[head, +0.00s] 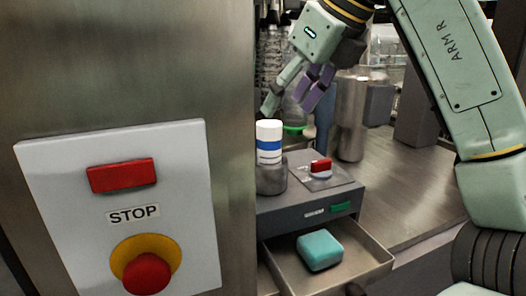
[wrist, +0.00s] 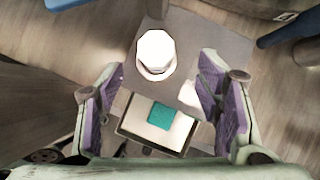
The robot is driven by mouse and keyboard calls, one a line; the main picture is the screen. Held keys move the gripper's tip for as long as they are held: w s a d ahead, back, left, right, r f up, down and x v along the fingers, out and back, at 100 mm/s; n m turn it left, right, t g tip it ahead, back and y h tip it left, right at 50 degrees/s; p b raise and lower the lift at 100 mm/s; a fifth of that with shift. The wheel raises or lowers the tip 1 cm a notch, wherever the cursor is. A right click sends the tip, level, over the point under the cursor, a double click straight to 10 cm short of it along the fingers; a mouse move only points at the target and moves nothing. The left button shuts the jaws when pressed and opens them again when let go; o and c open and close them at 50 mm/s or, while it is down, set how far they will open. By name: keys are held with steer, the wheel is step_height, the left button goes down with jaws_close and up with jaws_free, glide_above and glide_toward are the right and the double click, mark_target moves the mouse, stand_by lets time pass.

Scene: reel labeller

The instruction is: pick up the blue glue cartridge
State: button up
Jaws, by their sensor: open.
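The glue cartridge (head: 268,143), white with a blue band, stands upright in a grey round holder (head: 271,180) on the dark grey box. In the wrist view its pale round top (wrist: 155,50) lies ahead of the jaws, near the middle. My gripper (head: 294,97) is open and empty, above the cartridge and slightly to its right in the head view. In the wrist view the purple finger pads (wrist: 160,100) stand wide apart, with nothing between them at their own height.
An open drawer (head: 370,268) under the box holds a teal block (head: 319,250). A red button (head: 321,166) sits on the box top. A metal cylinder (head: 351,120) stands behind. A wall with a STOP panel (head: 60,200) fills the left.

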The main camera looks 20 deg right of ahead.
mark_target(273, 124)
steer(key=x, duration=0.2)
steer(key=p+x, duration=0.1)
steer(key=x, duration=0.2)
steer(key=p+x, duration=0.1)
steer(key=x, duration=0.1)
steer(key=shift+a+f, duration=0.3)
steer(key=shift+a, duration=0.05)
steer(key=c, duration=1.4)
